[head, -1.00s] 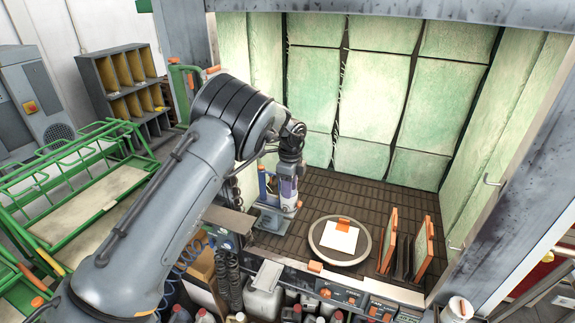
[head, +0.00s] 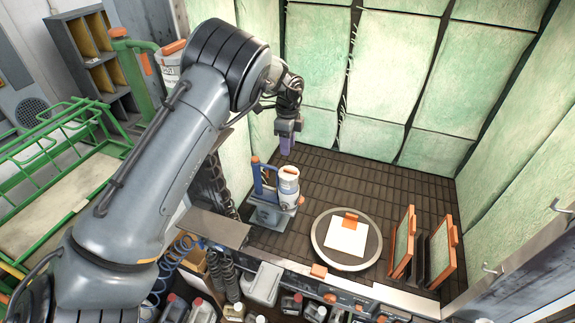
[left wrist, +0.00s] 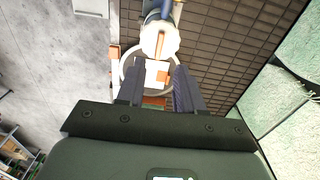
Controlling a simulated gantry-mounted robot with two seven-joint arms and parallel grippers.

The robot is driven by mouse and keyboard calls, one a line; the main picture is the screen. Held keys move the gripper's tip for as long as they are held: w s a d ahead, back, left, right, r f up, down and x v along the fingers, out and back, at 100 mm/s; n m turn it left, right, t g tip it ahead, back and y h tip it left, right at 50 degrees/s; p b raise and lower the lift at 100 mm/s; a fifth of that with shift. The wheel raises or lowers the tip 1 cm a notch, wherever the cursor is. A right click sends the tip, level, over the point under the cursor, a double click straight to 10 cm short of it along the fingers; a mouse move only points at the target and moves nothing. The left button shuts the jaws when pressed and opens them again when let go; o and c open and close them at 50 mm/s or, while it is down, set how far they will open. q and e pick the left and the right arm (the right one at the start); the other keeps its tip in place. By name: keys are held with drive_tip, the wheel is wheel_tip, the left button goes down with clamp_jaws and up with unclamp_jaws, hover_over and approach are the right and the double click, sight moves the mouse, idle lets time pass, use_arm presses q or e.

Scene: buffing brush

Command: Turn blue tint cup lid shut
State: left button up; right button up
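A white cup (head: 289,194) with an orange band and a bluish lower part stands upright on a grey stand (head: 268,216) with a blue upright (head: 257,176). A pale round top (head: 289,173) covers it; I cannot tell how tightly it is seated. The cup's round top also shows in the left wrist view (left wrist: 160,41), beyond the fingers. My left gripper (head: 287,146) is above and behind the cup, apart from it. In the left wrist view its two fingers (left wrist: 158,92) are spread with nothing between them. My right gripper is not in view.
A round turntable (head: 318,240) bears a white sheet (head: 346,238) with an orange block. Orange-edged panels (head: 403,242) stand to its right. Green padded walls (head: 395,85) close off the back. Several bottles and cans stand below the front edge. The dark tiled floor behind the turntable is clear.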

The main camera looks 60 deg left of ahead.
sight(288, 170)
use_arm(q)
wheel_tip(288, 170, down, 10)
drive_tip(key=b, duration=0.7)
drive_tip(key=shift+r, duration=0.25)
clamp_jaws()
